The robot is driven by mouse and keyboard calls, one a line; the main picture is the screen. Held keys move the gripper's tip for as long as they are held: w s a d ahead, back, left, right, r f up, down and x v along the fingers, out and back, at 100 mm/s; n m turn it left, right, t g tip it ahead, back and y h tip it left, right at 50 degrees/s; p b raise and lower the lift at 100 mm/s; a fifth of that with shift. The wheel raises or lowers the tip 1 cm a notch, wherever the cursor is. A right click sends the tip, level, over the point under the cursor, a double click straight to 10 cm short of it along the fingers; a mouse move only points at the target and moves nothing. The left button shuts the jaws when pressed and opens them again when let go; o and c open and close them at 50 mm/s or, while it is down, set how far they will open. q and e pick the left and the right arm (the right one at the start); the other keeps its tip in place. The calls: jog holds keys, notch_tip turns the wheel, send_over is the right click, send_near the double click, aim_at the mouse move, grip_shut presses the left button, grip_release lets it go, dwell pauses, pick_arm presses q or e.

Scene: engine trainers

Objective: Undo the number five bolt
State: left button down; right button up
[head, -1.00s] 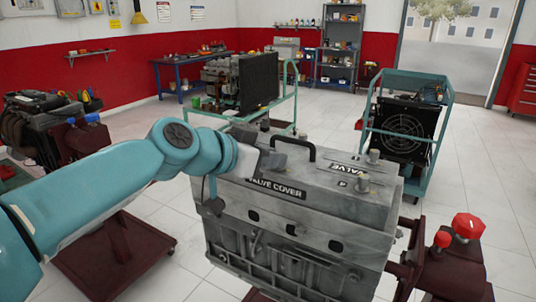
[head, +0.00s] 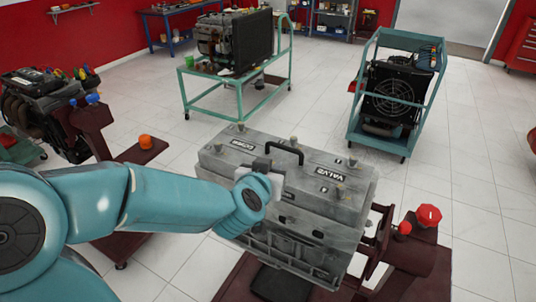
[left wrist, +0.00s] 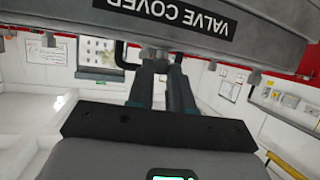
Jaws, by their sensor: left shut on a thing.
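The grey valve cover (head: 312,163) sits on top of the engine block, with several bolts along its edges, such as one at the right (head: 352,160) and one at the front (head: 322,192). The small numbers beside them are too blurred to read. Most of that bolt is hidden. My right gripper is not in view.
The engine stands on a dark red stand with a red knob (head: 428,215) at the right. A black handle (head: 289,146) rises from the cover. Teal carts (head: 235,100) with equipment stand behind, and another engine (head: 40,110) is at the left. The floor between is clear.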

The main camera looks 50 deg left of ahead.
pick_arm(q)
jog(key=shift+w+d+n+g+y, duration=0.25)
jog(key=shift+d+n+g+y, duration=0.1)
jog(key=shift+n+g+y, duration=0.35)
jog(key=n+g+y, duration=0.3)
jog(key=n, duration=0.1)
jog(key=shift+w+d, duration=0.25)
jog(key=n+g+y, duration=0.1)
jog(key=n+g, duration=0.1)
jog(key=g, duration=0.1)
jog(key=w+n+g+y, duration=0.1)
jog(key=n+g, duration=0.2)
jog(key=shift+d+y, duration=0.1)
jog(key=shift+y, duration=0.2)
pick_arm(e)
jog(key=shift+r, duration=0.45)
pick_arm(q)
jog(key=shift+n, duration=0.4)
jog(key=c, duration=1)
grip_release()
